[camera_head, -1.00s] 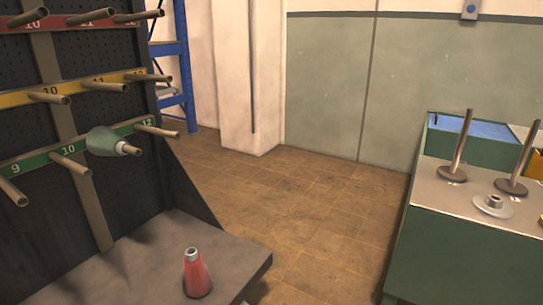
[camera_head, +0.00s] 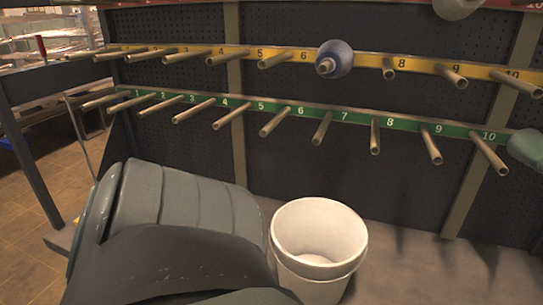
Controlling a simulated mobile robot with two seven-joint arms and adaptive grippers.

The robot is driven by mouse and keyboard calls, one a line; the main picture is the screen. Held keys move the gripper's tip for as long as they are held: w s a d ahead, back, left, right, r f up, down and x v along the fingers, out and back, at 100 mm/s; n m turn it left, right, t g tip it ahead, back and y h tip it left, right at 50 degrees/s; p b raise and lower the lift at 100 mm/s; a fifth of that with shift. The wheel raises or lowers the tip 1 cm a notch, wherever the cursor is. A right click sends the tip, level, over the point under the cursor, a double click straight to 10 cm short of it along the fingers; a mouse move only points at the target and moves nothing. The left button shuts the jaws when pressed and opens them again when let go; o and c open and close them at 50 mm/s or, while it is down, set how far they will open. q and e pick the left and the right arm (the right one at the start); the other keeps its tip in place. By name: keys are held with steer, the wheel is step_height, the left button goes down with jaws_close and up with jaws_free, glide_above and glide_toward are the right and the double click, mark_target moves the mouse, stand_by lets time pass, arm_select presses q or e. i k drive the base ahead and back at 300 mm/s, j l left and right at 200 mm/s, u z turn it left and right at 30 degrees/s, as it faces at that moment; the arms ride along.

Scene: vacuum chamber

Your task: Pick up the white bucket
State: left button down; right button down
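The white bucket (camera_head: 318,243) stands upright on the grey base shelf of the pegboard rack, right of centre in the head view. Its round open top faces up toward me and it looks empty inside. Its lower left side is partly hidden by a large dark grey-green shape. Neither of my grippers is in view.
Large dark grey-green ribbed shapes (camera_head: 185,205) lie left of the bucket, close beside it. Shelf (camera_head: 425,270) right of the bucket is clear.

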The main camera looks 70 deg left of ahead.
mark_target(319, 243)
steer(key=u, duration=1.7)
